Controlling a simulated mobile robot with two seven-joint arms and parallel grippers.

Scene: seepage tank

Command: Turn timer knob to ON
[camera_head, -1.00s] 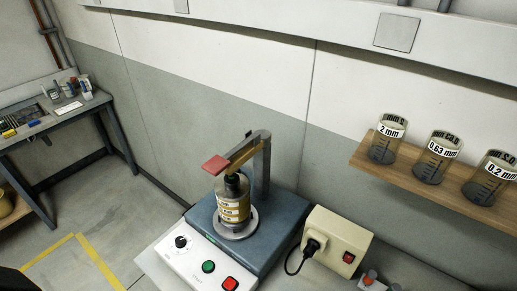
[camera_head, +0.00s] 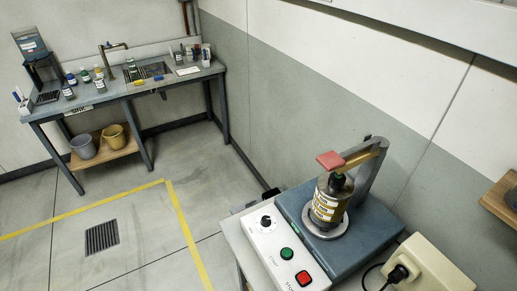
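The timer knob (camera_head: 266,221) is a small black dial on the white sloped front panel (camera_head: 259,243) of a blue-grey machine. Its pointer setting is too small to read. Below it on the panel are a green button (camera_head: 287,254) and a red button (camera_head: 303,278). Neither of my grippers is in view.
A beige box (camera_head: 440,268) with a black plug stands right of the machine. A wooden shelf (camera_head: 497,203) is at the right edge. A sink bench (camera_head: 113,94) with bottles stands at the back left, with two buckets below. The floor with yellow lines is clear.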

